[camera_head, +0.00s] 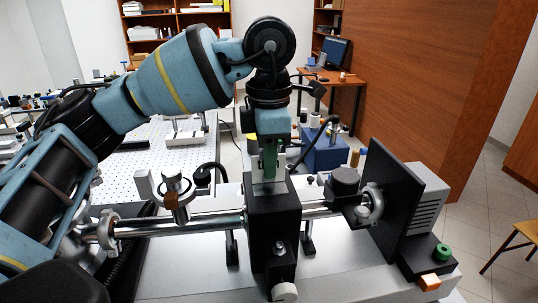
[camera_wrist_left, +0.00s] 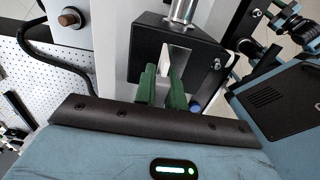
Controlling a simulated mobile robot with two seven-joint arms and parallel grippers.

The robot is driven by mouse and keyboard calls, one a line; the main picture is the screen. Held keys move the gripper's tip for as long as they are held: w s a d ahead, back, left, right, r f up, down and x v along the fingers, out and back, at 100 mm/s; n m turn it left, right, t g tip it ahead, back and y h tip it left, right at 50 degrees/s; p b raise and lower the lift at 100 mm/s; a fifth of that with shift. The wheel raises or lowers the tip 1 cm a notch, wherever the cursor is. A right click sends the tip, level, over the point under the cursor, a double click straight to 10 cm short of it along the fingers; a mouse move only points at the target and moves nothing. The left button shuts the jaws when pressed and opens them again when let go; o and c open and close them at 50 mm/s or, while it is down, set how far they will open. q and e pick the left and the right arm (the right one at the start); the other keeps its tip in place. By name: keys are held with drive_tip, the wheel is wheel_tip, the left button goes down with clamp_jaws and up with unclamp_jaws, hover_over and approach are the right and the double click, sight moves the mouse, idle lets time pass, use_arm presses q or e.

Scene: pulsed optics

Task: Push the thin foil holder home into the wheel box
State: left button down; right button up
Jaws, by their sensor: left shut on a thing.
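The wheel box (camera_head: 272,225) is a black upright block in the middle of the head view, set across a silver tube. In the left wrist view the black box (camera_wrist_left: 200,62) shows a slot in its face. The thin foil holder is a pale plate (camera_wrist_left: 173,58) at that slot, between my green fingertips. My left gripper (camera_head: 269,162) comes down from above and is shut on the holder at the box's top. The left wrist view shows its fingers (camera_wrist_left: 163,88) close to the box. How deep the holder sits is hidden. My right gripper is not in view.
The silver tube (camera_head: 190,227) runs left and right of the box. A black plate (camera_head: 385,200) stands to the right, before a grey vented housing (camera_head: 428,205). A post with a brown knob (camera_head: 171,200) stands left. A perforated optical table (camera_head: 140,175) lies behind.

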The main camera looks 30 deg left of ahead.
use_arm(q)
drive_tip(key=shift+f, duration=0.2)
drive_tip(key=c, duration=1.4)
unclamp_jaws()
drive_tip(key=shift+r, duration=3.95)
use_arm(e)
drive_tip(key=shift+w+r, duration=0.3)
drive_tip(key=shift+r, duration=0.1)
use_arm(q)
drive_tip(key=shift+r, duration=0.1)
